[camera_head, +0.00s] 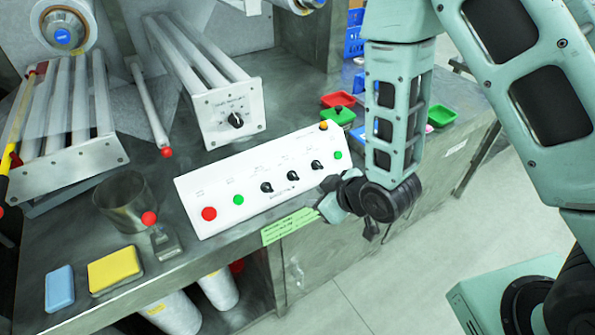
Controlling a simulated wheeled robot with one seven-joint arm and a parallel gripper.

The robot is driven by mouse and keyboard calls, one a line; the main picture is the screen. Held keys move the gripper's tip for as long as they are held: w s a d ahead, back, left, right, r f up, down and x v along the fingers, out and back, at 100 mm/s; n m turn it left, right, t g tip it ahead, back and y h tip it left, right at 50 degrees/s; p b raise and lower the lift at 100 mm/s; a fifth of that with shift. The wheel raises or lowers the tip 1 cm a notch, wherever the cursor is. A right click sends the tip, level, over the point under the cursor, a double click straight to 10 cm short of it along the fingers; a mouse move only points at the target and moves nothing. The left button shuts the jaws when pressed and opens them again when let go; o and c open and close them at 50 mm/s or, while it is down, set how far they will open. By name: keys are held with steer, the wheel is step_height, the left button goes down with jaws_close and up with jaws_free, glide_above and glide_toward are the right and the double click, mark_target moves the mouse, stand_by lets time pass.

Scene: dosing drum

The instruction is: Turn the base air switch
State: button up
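A white control panel (255,201) lies on the metal bench. It carries a red button (208,213), a green button (238,199), several black rotary knobs in a row and another green button (338,155) at the right end. The left knob (266,187), middle knob (292,175) and right knob (316,165) all show. Their labels are too small to read, so I cannot tell which is the base air switch. My gripper (327,199) is at the panel's right front edge, just below the right knob. Its fingers are partly hidden, and I see nothing held.
Behind the panel stands a white box (226,112) with its own black knob and long rollers. A metal cup (125,200), a red-tipped lever (150,218), a yellow block (115,270) and a blue block (59,289) are at left. Coloured trays (338,99) sit behind my arm.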

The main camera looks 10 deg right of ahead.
steer(key=d+f+n+t+y+p, duration=0.1)
steer(key=d+n+t+y+p, duration=0.15)
steer(key=d, duration=0.25)
steer(key=t+b, duration=0.2)
steer(key=b, duration=0.3)
glide_toward(296, 177)
steer(key=x, duration=0.8)
steer(key=shift+w+r, duration=0.1)
steer(key=shift+r, duration=0.05)
steer(key=shift+w+a+f, duration=0.3)
steer(key=shift+w, duration=0.2)
steer(key=c, duration=0.6)
